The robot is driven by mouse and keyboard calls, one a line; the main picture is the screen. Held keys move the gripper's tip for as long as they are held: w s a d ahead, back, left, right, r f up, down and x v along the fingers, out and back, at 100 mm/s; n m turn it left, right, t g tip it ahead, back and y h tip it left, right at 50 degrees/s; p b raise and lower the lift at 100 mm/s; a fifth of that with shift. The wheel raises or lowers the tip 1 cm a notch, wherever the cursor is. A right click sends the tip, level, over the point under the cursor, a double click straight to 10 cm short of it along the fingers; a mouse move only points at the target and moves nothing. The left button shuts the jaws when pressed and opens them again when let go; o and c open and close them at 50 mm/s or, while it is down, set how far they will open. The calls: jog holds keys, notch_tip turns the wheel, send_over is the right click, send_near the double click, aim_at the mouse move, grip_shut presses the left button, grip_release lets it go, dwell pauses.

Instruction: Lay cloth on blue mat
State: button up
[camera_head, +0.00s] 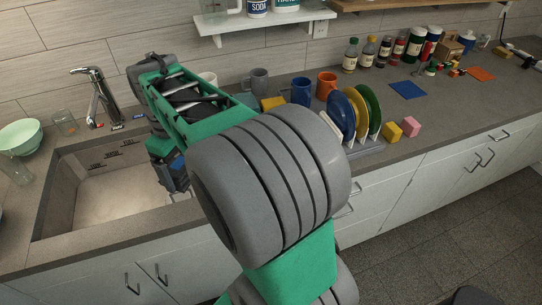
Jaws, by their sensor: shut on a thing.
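The blue mat (408,89) lies flat and bare on the counter at the back right. My gripper (178,187) shows only in part, low over the right side of the sink, far to the left of the mat. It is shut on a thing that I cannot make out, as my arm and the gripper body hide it. I cannot pick out the cloth with certainty.
The sink (62,190) and faucet (95,95) are at left. Several mugs, a rack (366,148) of plates and small blocks stand between sink and mat. Bottles and jars (387,50) line the wall behind the mat. An orange mat (480,74) lies farther right.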

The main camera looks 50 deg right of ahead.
jog(key=s+d+n+b, duration=0.7)
jog(key=s+d+n, duration=0.2)
jog(key=s+d, duration=0.9)
jog(key=w+d+f+p, duration=0.1)
jog(key=w+d+f, duration=0.2)
jog(key=d, duration=0.1)
jog(key=w+d+f+p, duration=0.1)
jog(key=w+d+f, duration=0.2)
jog(key=d, duration=0.1)
jog(key=w+d+f+p, duration=0.2)
jog(key=w+d+f, duration=0.1)
jog(key=d+f, duration=0.1)
jog(key=shift+w+d+f, duration=0.1)
jog(key=shift+w+d, duration=0.3)
jog(key=shift+d, duration=0.15)
notch_tip(320, 180, down, 3)
jog(key=shift+r, duration=0.1)
